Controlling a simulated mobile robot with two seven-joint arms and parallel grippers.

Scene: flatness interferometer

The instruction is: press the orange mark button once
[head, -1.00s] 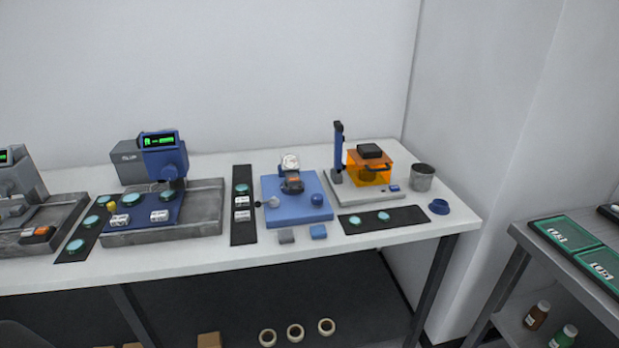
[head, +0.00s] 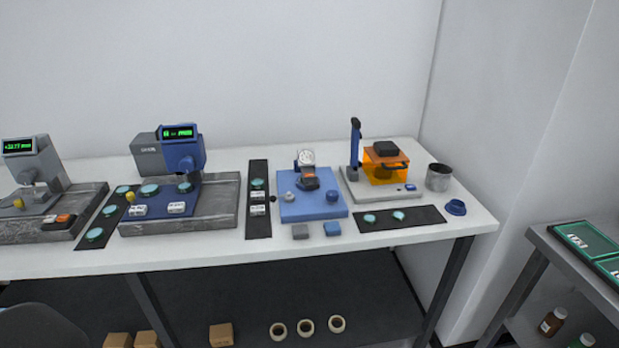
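A small orange button (head: 64,218) sits next to a dark button on the front of the stone base (head: 90,203) of the grey instrument (head: 36,160) at the far left. The grey instrument has a lit green display (head: 19,147). A second small orange-red patch (head: 309,184) shows on the dark block under the dial gauge (head: 306,157), on the blue plate (head: 300,211). No label is readable on either, so I cannot tell for sure which is the mark button. Neither of my grippers is in view.
A blue instrument (head: 184,150) with a green display stands on a stone base (head: 228,215). Dark mats (head: 259,222) hold teal discs and white blocks. An orange cover (head: 381,175), a metal cup (head: 439,178) and a blue ring (head: 456,207) are at right. The table's front strip (head: 200,255) is clear.

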